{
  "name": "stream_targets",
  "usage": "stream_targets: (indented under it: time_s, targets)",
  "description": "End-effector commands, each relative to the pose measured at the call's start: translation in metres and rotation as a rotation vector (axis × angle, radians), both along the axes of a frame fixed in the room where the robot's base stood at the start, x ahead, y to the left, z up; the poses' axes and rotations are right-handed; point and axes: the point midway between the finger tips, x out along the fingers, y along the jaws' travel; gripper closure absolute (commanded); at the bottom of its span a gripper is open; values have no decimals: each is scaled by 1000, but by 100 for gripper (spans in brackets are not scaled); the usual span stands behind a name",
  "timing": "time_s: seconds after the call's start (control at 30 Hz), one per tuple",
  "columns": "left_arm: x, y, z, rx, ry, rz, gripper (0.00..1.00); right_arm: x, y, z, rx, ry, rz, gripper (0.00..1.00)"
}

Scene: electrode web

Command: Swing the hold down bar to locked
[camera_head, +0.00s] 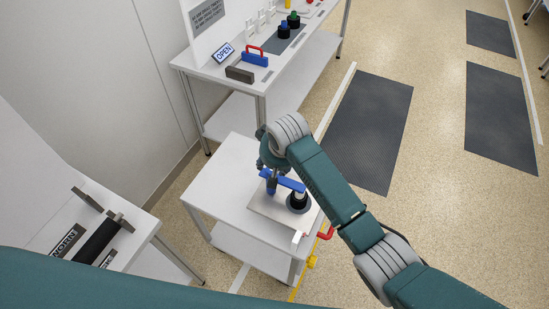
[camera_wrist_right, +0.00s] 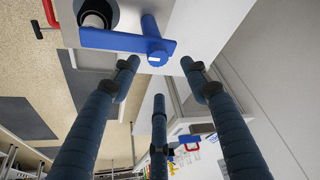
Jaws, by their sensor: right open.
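The blue hold down bar (camera_head: 288,182) sits above a pale plate (camera_head: 268,207) on the small white cart. It also shows in the right wrist view (camera_wrist_right: 108,41), with a round blue upright (camera_wrist_right: 151,27) rising at one end. Its other end lies over a black round piece with a white core (camera_head: 298,201). My right gripper (camera_head: 273,181) is above the bar's left end in the head view. In the wrist view its fingers (camera_wrist_right: 160,76) are spread and empty, near the upright's end of the bar; contact cannot be told. My left gripper is out of view.
The cart (camera_head: 225,185) has a red handle (camera_head: 327,232) at its right side. Behind it, a white bench (camera_head: 205,68) holds an OPEN sign (camera_head: 223,52) and a blue block with a red handle (camera_head: 256,57). Another table (camera_head: 142,232) stands at left.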

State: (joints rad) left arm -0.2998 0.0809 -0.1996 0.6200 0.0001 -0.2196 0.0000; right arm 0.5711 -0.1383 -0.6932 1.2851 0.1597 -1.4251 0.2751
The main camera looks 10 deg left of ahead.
Motion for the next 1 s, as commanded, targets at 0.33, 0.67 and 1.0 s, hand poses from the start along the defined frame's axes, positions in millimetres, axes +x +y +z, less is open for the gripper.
stream_targets:
  time_s: [0.33, 0.67, 1.0]
  targets:
    - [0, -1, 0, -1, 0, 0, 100, -17, -8, 47, 2, -1, 0, 54]
    - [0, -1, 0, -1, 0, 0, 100, -19, -9, 50, 0, 0, 0, 54]
    - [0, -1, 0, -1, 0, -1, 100, -23, -11, 46, 9, 6, -3, 54]
